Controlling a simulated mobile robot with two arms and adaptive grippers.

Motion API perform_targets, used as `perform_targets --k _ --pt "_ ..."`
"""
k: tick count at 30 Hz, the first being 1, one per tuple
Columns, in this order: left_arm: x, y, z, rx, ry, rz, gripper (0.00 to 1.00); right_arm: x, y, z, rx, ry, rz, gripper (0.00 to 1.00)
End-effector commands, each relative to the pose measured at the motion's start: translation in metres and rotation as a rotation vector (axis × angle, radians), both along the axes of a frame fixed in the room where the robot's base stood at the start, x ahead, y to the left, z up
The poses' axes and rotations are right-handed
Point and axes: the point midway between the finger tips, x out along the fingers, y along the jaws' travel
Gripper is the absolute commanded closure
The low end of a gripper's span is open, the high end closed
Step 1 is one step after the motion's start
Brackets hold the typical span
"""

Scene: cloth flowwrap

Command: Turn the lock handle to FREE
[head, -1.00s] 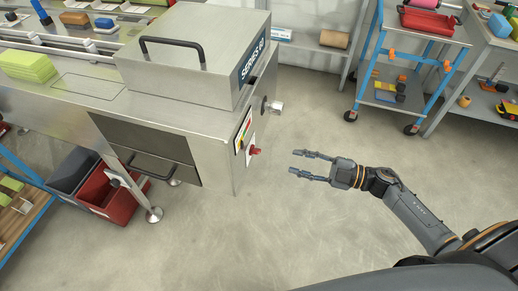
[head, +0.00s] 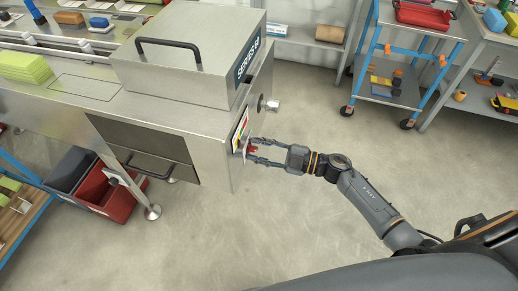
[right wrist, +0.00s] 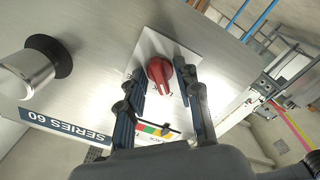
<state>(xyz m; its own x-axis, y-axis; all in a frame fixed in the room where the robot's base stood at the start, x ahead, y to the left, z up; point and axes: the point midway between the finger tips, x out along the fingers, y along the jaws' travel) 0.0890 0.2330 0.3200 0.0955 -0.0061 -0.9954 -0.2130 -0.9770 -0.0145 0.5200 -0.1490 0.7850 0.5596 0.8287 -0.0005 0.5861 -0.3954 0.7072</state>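The red lock handle (right wrist: 160,72) sits on a white plate (right wrist: 150,45) on the end face of the steel machine. In the head view the handle (head: 251,149) shows partly between the fingers of my right gripper (head: 250,149). In the right wrist view the two fingers of this gripper (right wrist: 158,80) stand apart on either side of the handle, with gaps visible, so it is open around it. The lettering on the plate is too small or hidden to read. My left gripper is not in view.
The steel machine (head: 185,55) has a black-handled hood. A metal knob (right wrist: 28,72) juts out from the same face, above the lock plate in the head view. A blue-framed cart (head: 400,85) stands at the back right. The floor (head: 250,235) in front is clear.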

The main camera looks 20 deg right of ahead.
Motion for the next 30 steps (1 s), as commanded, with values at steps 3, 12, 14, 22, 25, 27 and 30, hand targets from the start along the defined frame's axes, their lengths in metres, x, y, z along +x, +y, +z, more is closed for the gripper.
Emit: perform_targets --k 3,12,14,22,25,27,30 --pt "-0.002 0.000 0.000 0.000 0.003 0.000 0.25 0.000 0.000 0.000 0.000 0.000 0.000 0.94" --pt "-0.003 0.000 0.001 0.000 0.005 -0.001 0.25 0.000 0.000 0.000 0.003 0.005 0.000 1.00" --pt "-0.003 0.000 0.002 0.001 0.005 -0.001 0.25 0.000 0.000 0.001 0.008 0.012 0.000 1.00" --pt "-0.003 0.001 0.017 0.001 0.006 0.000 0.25 0.000 -0.001 0.003 0.070 0.106 -0.001 1.00" --pt "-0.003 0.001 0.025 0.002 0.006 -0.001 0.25 0.000 -0.001 0.004 0.111 0.169 -0.002 1.00" --pt "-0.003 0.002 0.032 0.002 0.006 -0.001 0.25 0.000 -0.001 0.004 0.144 0.219 -0.001 1.00" --pt "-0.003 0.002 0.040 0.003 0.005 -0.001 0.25 0.000 -0.001 0.004 0.197 0.297 -0.002 1.00"
